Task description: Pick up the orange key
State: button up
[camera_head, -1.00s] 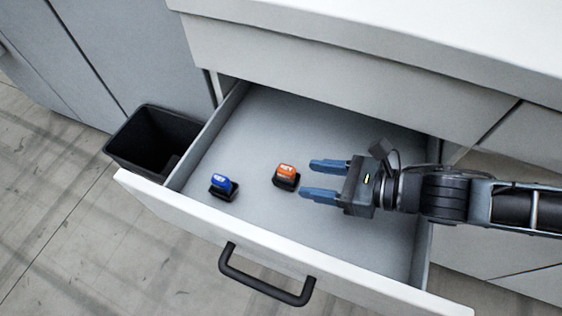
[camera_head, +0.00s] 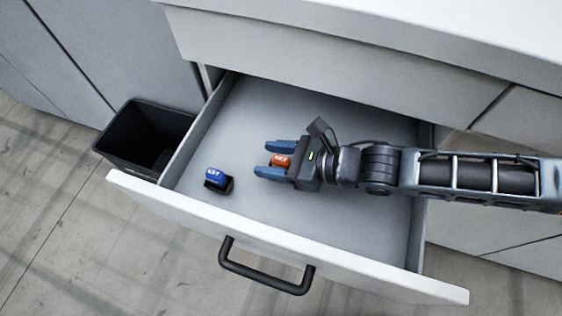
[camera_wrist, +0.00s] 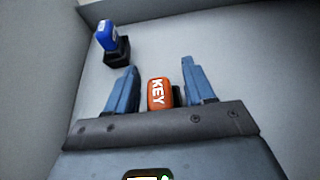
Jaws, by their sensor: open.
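The orange key (camera_head: 281,160) is a small orange block with white lettering, in the open drawer (camera_head: 330,220). In the wrist view the orange key (camera_wrist: 160,93) reads "KEY" and part of a dark base shows beside it. My gripper (camera_head: 270,159) is open, with its two blue fingers on either side of the orange key. In the wrist view my gripper (camera_wrist: 157,88) shows a gap between the key and each finger. The key's lower part is mostly hidden.
A blue key (camera_head: 214,175) on a black base stands in the drawer to the left; it also shows in the wrist view (camera_wrist: 107,37). A black bin (camera_head: 146,137) stands left of the drawer. The drawer's front has a black handle (camera_head: 265,277). The drawer floor is otherwise clear.

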grip_shut()
dwell(0.4)
jog(key=shift+r, duration=0.15)
